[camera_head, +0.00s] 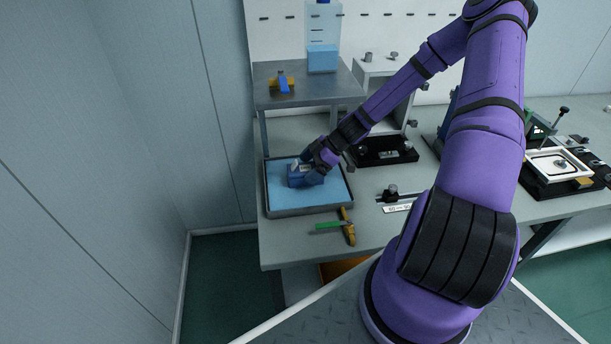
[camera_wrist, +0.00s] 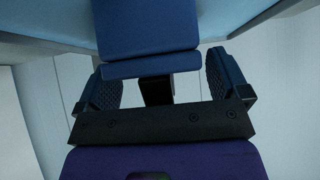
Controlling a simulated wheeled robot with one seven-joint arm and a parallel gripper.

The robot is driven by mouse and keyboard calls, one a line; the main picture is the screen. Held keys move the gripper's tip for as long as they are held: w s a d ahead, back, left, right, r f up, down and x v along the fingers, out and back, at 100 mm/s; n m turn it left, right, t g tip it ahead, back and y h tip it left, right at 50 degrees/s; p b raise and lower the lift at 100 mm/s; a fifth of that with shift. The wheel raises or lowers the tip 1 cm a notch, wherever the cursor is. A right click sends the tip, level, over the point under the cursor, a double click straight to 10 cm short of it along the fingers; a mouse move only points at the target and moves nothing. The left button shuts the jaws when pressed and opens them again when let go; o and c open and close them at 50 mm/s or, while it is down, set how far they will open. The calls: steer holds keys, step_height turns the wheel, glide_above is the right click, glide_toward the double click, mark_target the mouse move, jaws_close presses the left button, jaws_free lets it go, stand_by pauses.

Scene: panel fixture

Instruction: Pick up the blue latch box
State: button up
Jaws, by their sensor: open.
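The blue latch box (camera_head: 300,179) sits in a shallow dark-rimmed tray (camera_head: 309,209) with a light blue floor, at the left of the bench. My gripper (camera_head: 313,165) is right at the box, partly covering it. In the wrist view the dark blue box (camera_wrist: 147,30) fills the top middle, just ahead of my gripper (camera_wrist: 160,75). The gripper's two padded fingers are spread wide, one toward each side of the box. I cannot tell whether either finger touches it.
A raised grey shelf (camera_head: 300,97) stands behind the tray, holding a yellow and blue piece (camera_head: 282,83) and a light blue bin (camera_head: 322,59). A green and yellow tool (camera_head: 347,228) lies in front of the tray. Black fixtures (camera_head: 384,153) stand to the right.

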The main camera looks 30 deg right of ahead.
steer(key=c, duration=1.3)
steer(key=shift+o, duration=0.2)
steer(key=shift+r, duration=0.1)
